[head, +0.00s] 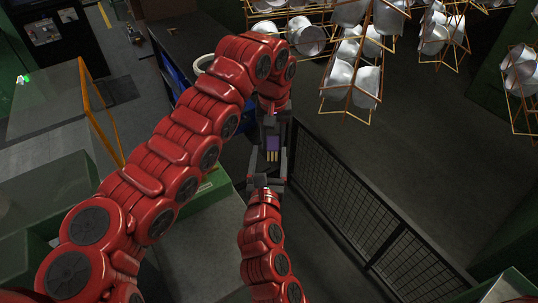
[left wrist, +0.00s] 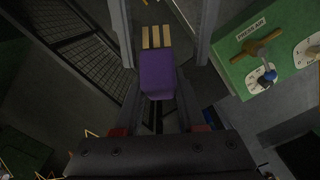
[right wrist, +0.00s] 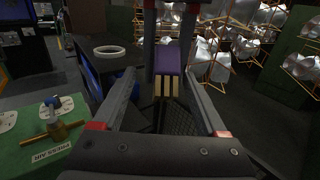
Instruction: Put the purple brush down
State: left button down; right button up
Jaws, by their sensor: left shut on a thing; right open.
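The purple brush (head: 272,144) is a purple block with tan bristle strips. It is held in the air between my two grippers. My left gripper (head: 272,137) is shut on its purple body; this grip also shows in the left wrist view, where the brush (left wrist: 157,75) has its bristles away from the palm. My right gripper (head: 268,168) is open below it. In the right wrist view the brush (right wrist: 167,60) points its bristles toward my right palm, between the lines of the open fingers. Whether the right fingers touch it, I cannot tell.
A dark mesh fence (head: 362,198) runs close on the right. A green panel with a brass valve (right wrist: 62,132) and a dark table with a white ring (right wrist: 108,51) are left in the right wrist view.

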pick_arm(q)
jog(key=shift+d, duration=0.15)
pick_arm(e)
jog(key=shift+a, duration=0.1)
grip_shut()
pick_arm(q)
jog(key=shift+c, duration=2)
grip_release()
